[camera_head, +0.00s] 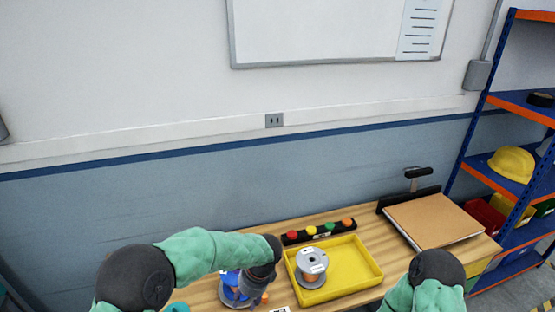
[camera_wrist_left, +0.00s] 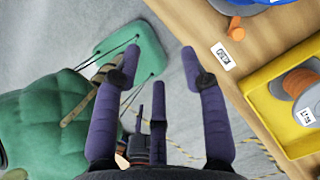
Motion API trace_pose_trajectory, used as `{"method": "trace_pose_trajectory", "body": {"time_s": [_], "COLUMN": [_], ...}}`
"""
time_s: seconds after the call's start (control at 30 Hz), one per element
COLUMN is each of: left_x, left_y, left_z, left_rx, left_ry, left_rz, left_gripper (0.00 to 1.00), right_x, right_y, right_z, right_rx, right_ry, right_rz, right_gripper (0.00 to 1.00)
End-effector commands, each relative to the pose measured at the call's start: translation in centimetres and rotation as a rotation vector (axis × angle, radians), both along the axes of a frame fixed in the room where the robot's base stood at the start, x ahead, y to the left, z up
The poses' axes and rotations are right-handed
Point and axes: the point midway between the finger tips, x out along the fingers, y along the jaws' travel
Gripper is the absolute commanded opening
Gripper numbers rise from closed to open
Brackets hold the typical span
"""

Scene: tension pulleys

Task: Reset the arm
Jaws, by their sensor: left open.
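My left arm comes in from the left in the head view, in a green sleeve. Its gripper (camera_head: 260,284) is low over the front of the wooden table, beside the yellow tray. Bare floor and a green part of my own body show behind the fingers. My right arm shows at the lower right of the head view, but its gripper is out of frame.
The yellow tray (camera_head: 364,262) holds a grey spool (camera_head: 312,262). A blue pulley device (camera_head: 229,284) sits left of it, partly hidden by my left arm. A strip of coloured buttons (camera_head: 320,231) lies behind the tray. A brown board (camera_head: 436,220) lies at the right.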

Motion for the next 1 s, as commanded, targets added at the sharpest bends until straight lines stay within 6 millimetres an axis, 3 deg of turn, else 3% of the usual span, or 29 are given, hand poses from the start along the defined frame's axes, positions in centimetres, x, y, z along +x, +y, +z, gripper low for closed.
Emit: {"method": "trace_pose_trajectory", "body": {"time_s": [0.37,0.47,0.7,0.83,1.0], "left_x": [-4.9,-7.4,-14.0,-16.9,-19.6], "left_y": [-1.1,-1.7,-2.3,-1.6,-0.2], "left_z": [-10.6,-14.6,-23.3,-26.4,-28.5], "left_rx": [-0.222,-0.309,-0.475,-0.498,-0.484], "left_ry": [0.066,0.092,0.121,0.100,0.049], "left_rz": [0.304,0.480,1.088,1.417,1.717], "left_gripper": [0.43,0.43,0.43,0.43,0.43], "right_x": [-0.1,-0.1,-0.1,-0.1,-0.1], "right_y": [0.0,0.0,0.0,0.0,0.0], "right_z": [-1.6,-2.3,-4.4,-5.3,-6.0], "right_rx": [0.000,0.000,0.000,0.000,0.000], "right_ry": [0.002,0.001,0.002,0.002,0.002], "right_rz": [0.001,0.000,0.001,0.001,0.001], "right_gripper": [0.45,0.45,0.45,0.45,0.45]}}
